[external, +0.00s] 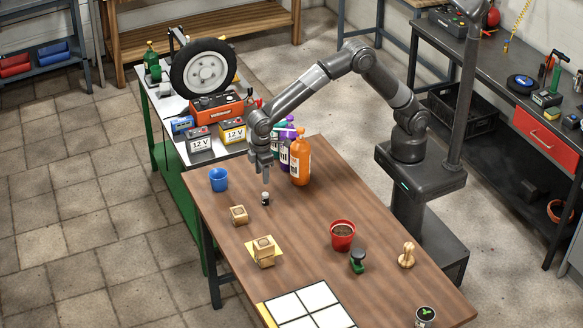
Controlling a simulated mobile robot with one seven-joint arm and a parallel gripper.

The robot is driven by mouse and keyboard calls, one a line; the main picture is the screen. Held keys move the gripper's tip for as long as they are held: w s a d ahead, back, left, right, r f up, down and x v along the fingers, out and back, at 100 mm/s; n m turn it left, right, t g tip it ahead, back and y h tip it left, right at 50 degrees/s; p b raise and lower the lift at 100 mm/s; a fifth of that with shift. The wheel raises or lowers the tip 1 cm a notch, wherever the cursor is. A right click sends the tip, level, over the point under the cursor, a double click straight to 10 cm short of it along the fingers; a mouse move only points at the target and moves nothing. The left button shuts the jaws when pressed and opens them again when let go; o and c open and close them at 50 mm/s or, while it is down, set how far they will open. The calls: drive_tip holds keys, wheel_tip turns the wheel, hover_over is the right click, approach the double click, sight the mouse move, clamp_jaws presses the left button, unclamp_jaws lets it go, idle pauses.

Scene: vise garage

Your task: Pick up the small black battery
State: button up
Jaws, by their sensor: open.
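A small black and white upright object (265,199) stands on the brown table; it may be the small black battery, but it is too small to tell. My gripper (265,170) points down just above it in the picture, open, with nothing seen between the fingers. The fingers appear apart from the object. On the green-framed bench behind, a dark battery marked 12 V (200,143) stands left of a yellow battery marked 12 V (232,131).
Bottles, one orange (300,162), stand close right of my gripper. A blue cup (219,180) is left. The table's middle is clear.

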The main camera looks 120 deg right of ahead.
sight(265, 193)
wheel_tip(265, 193, down, 5)
drive_tip(key=shift+f, duration=0.2)
drive_tip(key=f, duration=0.5)
drive_tip(key=shift+s+a+f, duration=0.1)
drive_tip(key=shift+s, duration=0.3)
clamp_jaws()
